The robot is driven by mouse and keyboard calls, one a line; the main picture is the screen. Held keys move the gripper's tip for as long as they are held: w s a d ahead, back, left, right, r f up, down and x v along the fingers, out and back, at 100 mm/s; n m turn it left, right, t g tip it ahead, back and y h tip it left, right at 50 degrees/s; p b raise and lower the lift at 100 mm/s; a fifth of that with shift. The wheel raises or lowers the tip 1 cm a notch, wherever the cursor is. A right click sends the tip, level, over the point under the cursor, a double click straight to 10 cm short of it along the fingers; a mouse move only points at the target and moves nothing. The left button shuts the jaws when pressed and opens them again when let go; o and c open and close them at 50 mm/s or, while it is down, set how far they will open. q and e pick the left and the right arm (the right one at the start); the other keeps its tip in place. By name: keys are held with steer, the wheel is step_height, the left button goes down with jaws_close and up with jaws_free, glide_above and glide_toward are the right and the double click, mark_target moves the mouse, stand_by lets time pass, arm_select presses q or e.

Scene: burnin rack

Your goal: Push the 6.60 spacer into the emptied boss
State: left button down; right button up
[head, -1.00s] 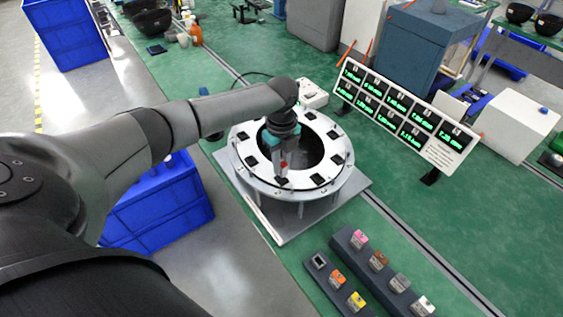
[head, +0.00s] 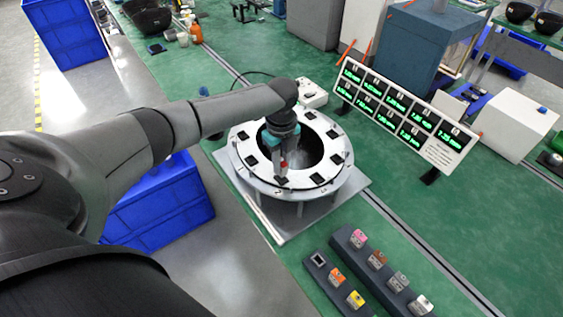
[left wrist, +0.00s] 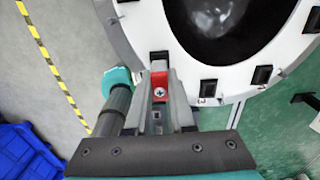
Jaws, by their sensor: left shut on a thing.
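My left gripper (head: 283,168) is over the near side of the white ring (head: 247,175), pointing down. It is shut on a small red spacer (left wrist: 160,82), which shows between the fingers in the left wrist view, with a screw-like mark on its face. The red spacer also shows in the head view (head: 284,164). A dark slot in the ring (left wrist: 159,56) lies just beyond the spacer; whether the spacer touches it or sits in a boss is unclear. Other dark boss slots (head: 318,178) are spaced around the ring. No number is readable on the spacer. My right gripper is out of view.
The ring stands on a grey base plate (head: 352,185). Two dark racks (head: 385,280) hold several coloured spacers at the front right; one rack slot (head: 319,259) looks empty. A display board (head: 405,112) with green readouts stands behind right.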

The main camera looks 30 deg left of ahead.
arm_select(q)
steer(key=shift+f+b, duration=0.65)
steer(key=shift+f, duration=0.6)
stand_by(0.3)
steer(key=c, duration=0.7)
jaws_free()
steer(key=shift+r, duration=0.1)
step_height(320, 180, up, 15)
steer(key=shift+r, duration=0.1)
